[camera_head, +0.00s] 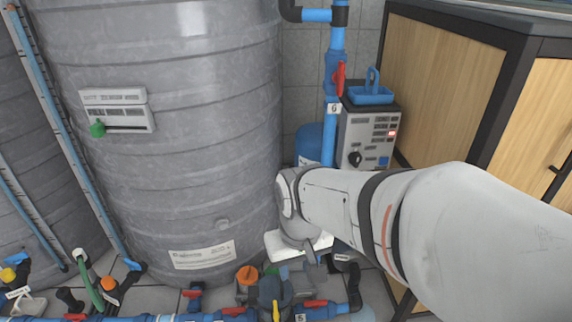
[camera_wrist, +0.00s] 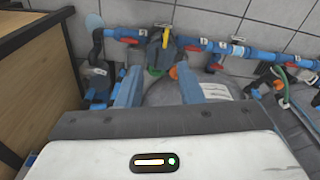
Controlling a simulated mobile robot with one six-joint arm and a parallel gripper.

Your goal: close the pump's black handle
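My gripper (camera_wrist: 160,80) is open and empty in the wrist view, its two blue fingers apart. In the head view its white body (camera_head: 290,245) hangs low in front of the grey tank, and its fingers are mostly hidden. A dark pump-like unit (camera_wrist: 158,52) with a yellow lever (camera_wrist: 166,36) stands on the blue pipe line beyond the fingers. A black fitting (camera_wrist: 97,42) is left of it, with a labelled dark part (camera_wrist: 95,72) below. I cannot tell which black part is the pump's handle. A black knob (camera_head: 354,158) shows on the grey control box (camera_head: 370,135).
The large ribbed grey tank (camera_head: 170,130) fills the left and middle. Blue pipe (camera_head: 145,318) with red-levered valves runs along the floor. A vertical blue pipe with a red lever (camera_head: 340,78) stands behind my arm. A wooden cabinet (camera_head: 440,80) bounds the right.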

